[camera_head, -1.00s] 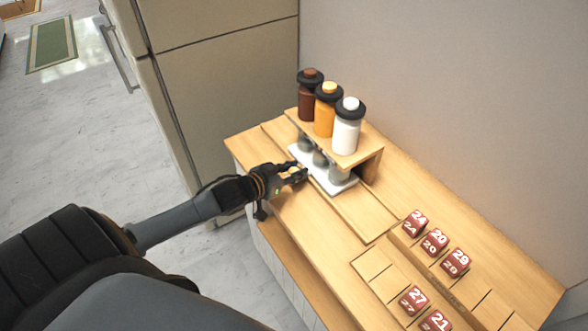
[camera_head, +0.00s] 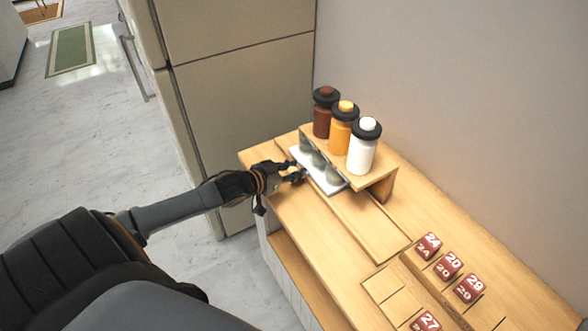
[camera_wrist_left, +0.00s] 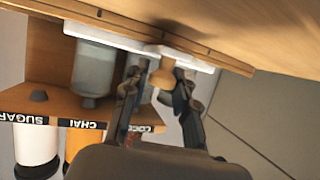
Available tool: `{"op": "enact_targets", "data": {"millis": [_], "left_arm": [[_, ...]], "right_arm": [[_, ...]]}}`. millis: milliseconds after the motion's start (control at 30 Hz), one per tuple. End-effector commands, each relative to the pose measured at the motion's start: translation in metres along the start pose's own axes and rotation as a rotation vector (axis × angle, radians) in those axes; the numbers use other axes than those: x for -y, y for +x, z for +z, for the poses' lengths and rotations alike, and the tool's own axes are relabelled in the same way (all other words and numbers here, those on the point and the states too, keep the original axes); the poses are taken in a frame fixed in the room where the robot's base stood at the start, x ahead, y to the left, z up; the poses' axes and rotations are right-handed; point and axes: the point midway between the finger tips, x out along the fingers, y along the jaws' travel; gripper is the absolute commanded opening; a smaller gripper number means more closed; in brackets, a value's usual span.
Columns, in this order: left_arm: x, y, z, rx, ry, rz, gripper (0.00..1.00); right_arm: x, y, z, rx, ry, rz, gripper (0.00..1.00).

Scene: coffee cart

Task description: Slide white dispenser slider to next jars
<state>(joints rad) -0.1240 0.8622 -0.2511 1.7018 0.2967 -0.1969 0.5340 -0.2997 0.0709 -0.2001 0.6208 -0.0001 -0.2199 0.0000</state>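The white slider (camera_head: 320,171) lies on the cart under a raised wooden shelf (camera_head: 375,178) and carries grey glass jars (camera_head: 318,160). In the left wrist view the slider (camera_wrist_left: 120,40) shows upside down at the top, with one jar (camera_wrist_left: 95,70) beside my fingers. My left gripper (camera_head: 298,174) is at the slider's front edge. Its fingers (camera_wrist_left: 163,85) stand on both sides of a small tan knob (camera_wrist_left: 164,76) by the slider and appear closed on it; the exact contact is partly hidden. My right gripper is out of view.
Brown (camera_head: 323,120), orange (camera_head: 341,136) and white (camera_head: 362,153) bottles stand on the shelf. Shelf labels read SUGAR and CHAI; a third is partly hidden. Several red numbered cubes (camera_head: 449,265) sit at the right. The wooden top (camera_head: 320,215) in front is clear.

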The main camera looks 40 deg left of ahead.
Motion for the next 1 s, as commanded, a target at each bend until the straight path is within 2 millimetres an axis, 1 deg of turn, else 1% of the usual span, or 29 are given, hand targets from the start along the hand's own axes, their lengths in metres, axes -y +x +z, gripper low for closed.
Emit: {"op": "enact_targets", "data": {"millis": [33, 67, 367, 467, 567, 667, 1000], "left_arm": [[0.000, 0.000, -0.001, -0.001, 0.001, 0.000, 0.42], [0.000, 0.000, -0.001, -0.001, 0.001, 0.000, 0.48], [0.000, 0.000, 0.000, 0.000, 0.001, 0.000, 0.48], [0.000, -0.004, 0.001, 0.001, 0.001, 0.001, 0.48], [0.000, -0.013, 0.002, 0.002, 0.000, 0.000, 0.48], [0.000, -0.028, 0.002, 0.003, 0.001, 0.001, 0.48], [0.000, -0.082, 0.002, 0.003, 0.000, 0.001, 0.48]], "right_arm": [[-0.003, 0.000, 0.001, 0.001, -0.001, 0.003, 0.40], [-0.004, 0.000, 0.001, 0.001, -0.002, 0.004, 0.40], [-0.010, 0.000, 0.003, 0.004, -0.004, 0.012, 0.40], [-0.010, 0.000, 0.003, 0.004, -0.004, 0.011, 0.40], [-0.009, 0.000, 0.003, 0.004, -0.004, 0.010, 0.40], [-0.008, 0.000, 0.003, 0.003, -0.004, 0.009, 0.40], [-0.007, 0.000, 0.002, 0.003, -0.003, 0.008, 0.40]]}}
